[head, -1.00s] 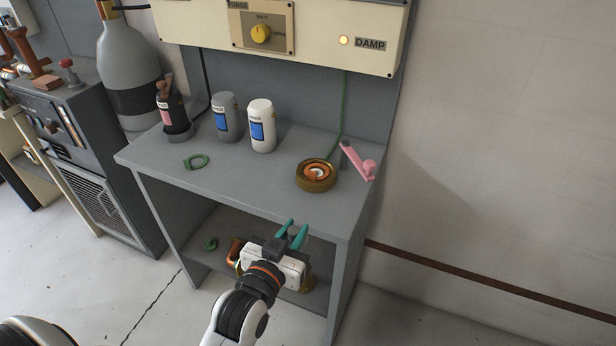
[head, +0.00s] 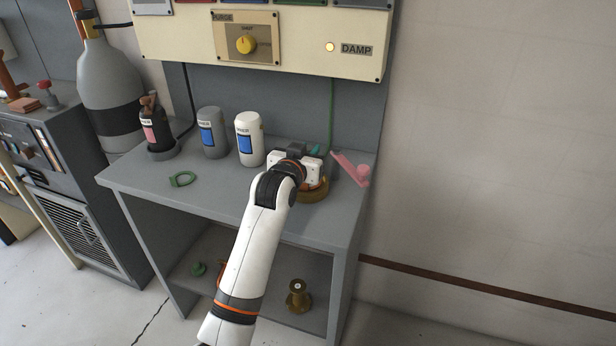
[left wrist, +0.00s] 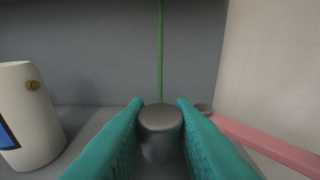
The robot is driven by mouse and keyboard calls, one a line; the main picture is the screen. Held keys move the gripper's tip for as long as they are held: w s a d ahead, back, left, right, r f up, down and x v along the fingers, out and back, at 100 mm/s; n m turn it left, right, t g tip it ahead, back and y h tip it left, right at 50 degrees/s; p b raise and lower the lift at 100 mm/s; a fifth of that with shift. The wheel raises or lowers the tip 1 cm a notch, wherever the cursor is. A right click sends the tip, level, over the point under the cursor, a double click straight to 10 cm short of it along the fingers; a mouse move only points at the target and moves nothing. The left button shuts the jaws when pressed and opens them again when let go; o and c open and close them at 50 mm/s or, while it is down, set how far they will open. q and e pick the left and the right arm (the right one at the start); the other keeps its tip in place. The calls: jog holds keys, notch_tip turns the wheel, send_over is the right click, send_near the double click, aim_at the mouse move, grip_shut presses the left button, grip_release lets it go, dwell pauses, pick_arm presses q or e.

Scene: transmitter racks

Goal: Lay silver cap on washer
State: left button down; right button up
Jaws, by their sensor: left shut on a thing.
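My left gripper (head: 314,149) is over the back right of the bench, above a round brass holder (head: 316,193). In the left wrist view its teal fingers (left wrist: 161,115) are shut on a grey, metallic cylindrical piece that looks like the silver cap (left wrist: 161,121); it is upright. In the head view the gripper and wrist hide this piece. The wrist also covers the middle of the brass holder, so the washer inside is hidden. I cannot tell whether the cap touches anything below. My right gripper is not in view.
A pink lever (head: 350,169) lies close to the right of the gripper. A white canister (head: 249,140), a grey canister (head: 212,133) and a dark bottle (head: 157,132) stand to the left. A green ring (head: 183,179) lies on open bench top. A brass spool (head: 298,296) stands on the lower shelf.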

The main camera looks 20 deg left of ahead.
pick_arm(q)
notch_tip(320, 180, down, 6)
jog(key=shift+r, duration=0.1)
jog(key=c, duration=1.2)
grip_release()
jog(key=shift+c, duration=0.2)
jog(key=shift+s, duration=0.1)
jog(key=s, duration=0.4)
jog(key=s+r, duration=0.1)
jog(key=s, duration=0.6)
jog(key=shift+s+a+r, duration=0.2)
jog(key=shift+s+r, duration=0.2)
